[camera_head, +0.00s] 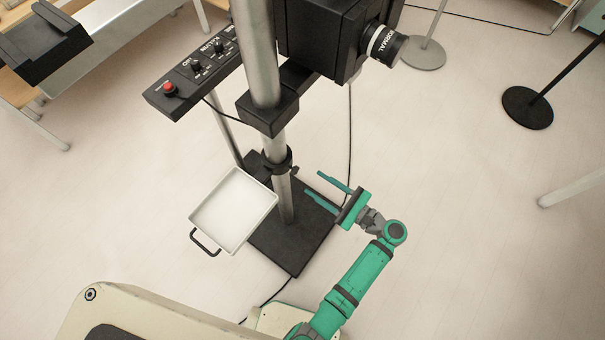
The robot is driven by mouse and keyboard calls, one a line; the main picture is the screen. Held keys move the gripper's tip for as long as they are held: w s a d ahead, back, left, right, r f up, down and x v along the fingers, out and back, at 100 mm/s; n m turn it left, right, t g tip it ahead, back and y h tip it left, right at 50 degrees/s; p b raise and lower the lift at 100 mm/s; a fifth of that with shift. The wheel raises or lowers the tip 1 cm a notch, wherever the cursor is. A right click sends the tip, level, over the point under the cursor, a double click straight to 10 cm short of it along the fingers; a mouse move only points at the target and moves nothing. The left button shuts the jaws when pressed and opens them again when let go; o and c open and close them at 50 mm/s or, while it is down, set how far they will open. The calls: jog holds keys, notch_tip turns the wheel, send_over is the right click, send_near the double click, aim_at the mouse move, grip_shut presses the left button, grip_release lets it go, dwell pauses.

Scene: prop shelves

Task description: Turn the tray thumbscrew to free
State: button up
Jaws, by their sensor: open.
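A white square tray (236,206) with a black handle hangs beside a metal pole (283,197). A black clamp collar (275,160) rings the pole just above the tray. A small dark thumbscrew (295,170) sticks out from the collar's right side; its setting is too small to tell. My gripper (319,187) is open and empty, right of the pole and a little below and right of the thumbscrew in the picture. Its two green fingers point left towards the pole, apart from the thumbscrew.
A black camera-like box (322,38) with a "NORMAL" lens ring and a control panel (203,68) with a red button sit higher on the pole. A black base plate (294,243) lies below. Stanchion bases (527,108) stand far right.

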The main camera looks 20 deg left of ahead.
aim_at(297, 172)
jog(key=x, duration=0.6)
jog(key=shift+a, duration=0.35)
jog(key=shift+c, duration=0.6)
jog(key=c, duration=0.9)
